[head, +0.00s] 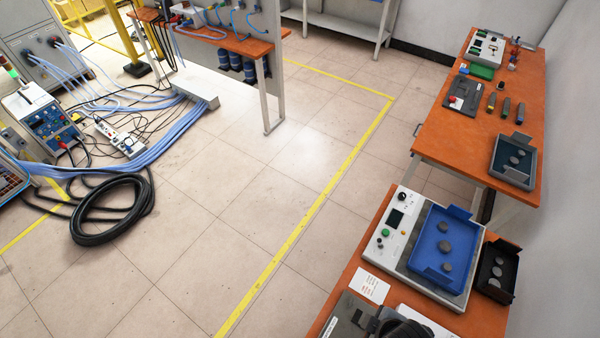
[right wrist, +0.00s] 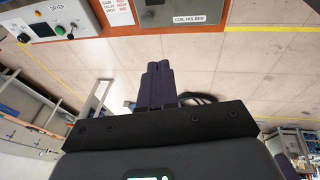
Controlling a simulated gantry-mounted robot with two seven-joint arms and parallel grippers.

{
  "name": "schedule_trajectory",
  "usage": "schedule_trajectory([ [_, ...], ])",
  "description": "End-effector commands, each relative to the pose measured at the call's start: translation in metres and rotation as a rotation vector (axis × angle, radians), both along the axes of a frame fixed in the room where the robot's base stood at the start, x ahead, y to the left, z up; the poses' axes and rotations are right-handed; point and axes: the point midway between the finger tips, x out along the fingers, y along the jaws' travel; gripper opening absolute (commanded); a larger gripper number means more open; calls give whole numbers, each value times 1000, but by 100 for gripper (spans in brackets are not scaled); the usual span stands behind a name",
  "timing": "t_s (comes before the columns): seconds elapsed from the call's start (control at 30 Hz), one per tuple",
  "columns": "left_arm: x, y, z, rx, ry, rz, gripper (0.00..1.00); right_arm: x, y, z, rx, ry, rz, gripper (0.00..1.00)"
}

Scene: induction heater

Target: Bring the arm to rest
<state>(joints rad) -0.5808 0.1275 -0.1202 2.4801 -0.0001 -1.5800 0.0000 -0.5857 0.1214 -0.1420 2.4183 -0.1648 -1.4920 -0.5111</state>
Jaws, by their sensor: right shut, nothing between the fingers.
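My right gripper (right wrist: 160,68) shows in the right wrist view with its two dark fingers together and nothing between them. It is apart from the orange bench (right wrist: 75,45), whose edge runs along the top of that view. In the head view a dark rounded shape is cut off at the bottom edge, over the near bench; I cannot tell whether it is part of my arm. My left gripper is in neither view.
The near bench (head: 378,243) carries a dryer unit with a blue tray (head: 430,255), and a black tray (head: 499,257) stands beside it. A second orange bench (head: 447,142) stands behind. A coiled black hose (head: 84,236) lies on the floor. The middle floor is clear.

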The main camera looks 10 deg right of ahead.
Motion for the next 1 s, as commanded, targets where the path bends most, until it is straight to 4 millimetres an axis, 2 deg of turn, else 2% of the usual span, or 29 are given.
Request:
schedule_trajectory([
  [0.03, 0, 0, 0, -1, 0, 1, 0, 4, -11, 13, 39, -10, -158, 0],
  [0.1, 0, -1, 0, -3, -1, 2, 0, 4, -21, 23, 95, -4, -358, 0],
  [0.23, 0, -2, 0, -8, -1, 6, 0, -2, -26, 23, 179, 41, -653, 0],
  [0.27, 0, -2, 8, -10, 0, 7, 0, -2, -26, 31, 191, 40, -688, 0],
  [0.3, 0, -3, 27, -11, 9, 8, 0, -1, -26, 54, 188, 38, -675, 0],
  [0.5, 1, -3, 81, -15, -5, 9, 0, -1, -25, 102, 186, 38, -669, 0],
  [0.63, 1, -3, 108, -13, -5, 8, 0, -1, -25, 128, 185, 38, -667, 0],
  [0.8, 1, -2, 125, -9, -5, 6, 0, -1, -25, 146, 185, 38, -666, 0],
  [1.0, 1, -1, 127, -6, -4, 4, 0, -1, -25, 148, 184, 38, -665, 0],
])
